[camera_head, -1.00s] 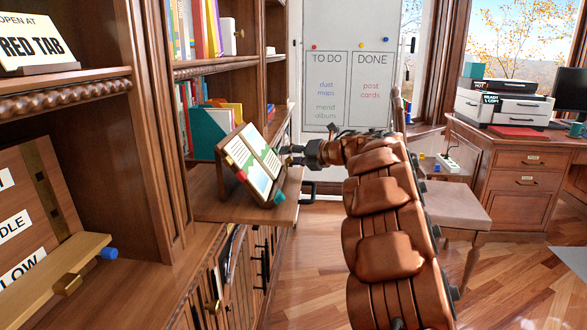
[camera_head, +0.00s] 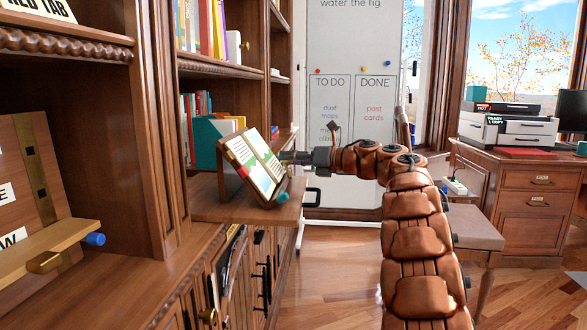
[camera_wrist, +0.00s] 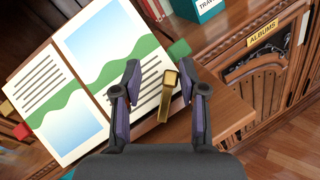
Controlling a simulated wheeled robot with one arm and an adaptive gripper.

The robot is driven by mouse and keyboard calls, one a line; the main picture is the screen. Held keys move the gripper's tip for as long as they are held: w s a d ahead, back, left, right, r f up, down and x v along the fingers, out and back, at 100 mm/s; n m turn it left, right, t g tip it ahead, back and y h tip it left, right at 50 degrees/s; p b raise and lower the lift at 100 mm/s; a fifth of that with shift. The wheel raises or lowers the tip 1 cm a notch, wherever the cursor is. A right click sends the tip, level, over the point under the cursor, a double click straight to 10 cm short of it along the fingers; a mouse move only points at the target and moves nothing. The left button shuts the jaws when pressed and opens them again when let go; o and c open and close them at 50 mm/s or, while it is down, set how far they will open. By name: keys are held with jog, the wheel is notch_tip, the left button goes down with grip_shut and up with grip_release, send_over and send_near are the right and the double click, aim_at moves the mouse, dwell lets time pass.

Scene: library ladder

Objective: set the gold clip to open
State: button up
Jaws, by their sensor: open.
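The gold clip (camera_wrist: 167,92) shows in the wrist view as a short gold bar at the right edge of the open book (camera_wrist: 90,75). My gripper (camera_wrist: 160,70) is open, with one finger on each side of the clip. I cannot tell whether either finger touches it. In the head view, my gripper (camera_head: 284,157) is at the right edge of the same book (camera_head: 256,160), which leans on a wooden stand on a pull-out shelf. The clip is too small or hidden to make out there.
The wooden pull-out shelf (camera_head: 225,208) juts from the bookcase under the stand. Open floor (camera_head: 330,265) lies in front.

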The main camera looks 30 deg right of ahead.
jog(key=shift+s+a+r+n+g+y, duration=0.15)
jog(key=shift+n+y, duration=0.25)
jog(key=shift+n, duration=0.3)
jog(key=shift+s+a+n+g+y, duration=0.1)
jog(key=shift+n+g+y, duration=0.1)
jog(key=shift+n+y, duration=0.35)
jog(key=shift+s+a+r+n+g+y, duration=0.15)
jog(key=shift+n+y, duration=0.1)
jog(key=shift+n, duration=0.6)
jog(key=shift+s+a+r+n+g+y+p, duration=0.2)
jog(key=shift+n+g+y+p, duration=0.35)
jog(key=shift+n+p, duration=0.55)
jog(key=shift+s+a+f+n+g+y+p, duration=0.1)
jog(key=shift+a+n+g+y+p, duration=0.25)
jog(key=shift+n+y+p, duration=0.65)
jog(key=shift+s+d+n+h, duration=0.15)
jog(key=shift+d+n+h, duration=0.1)
jog(key=shift+n+h, duration=0.1)
jog(key=p+v, duration=0.1)
jog(key=v, duration=0.7)
jog(key=w+r+m+t+h+p, duration=0.3)
jog(key=w+r+m+t+p, duration=0.1)
jog(key=r, duration=1)
jog(key=w+a+r+m+t+h+p, duration=0.1)
jog(key=w+r+m+t+h+p, duration=0.2)
jog(key=w+r+m+t, duration=0.3)
jog(key=shift+w+a+r+m+p, duration=0.25)
jog(key=shift+w+r+m+p, duration=0.75)
jog(key=shift+r+m, duration=2.3)
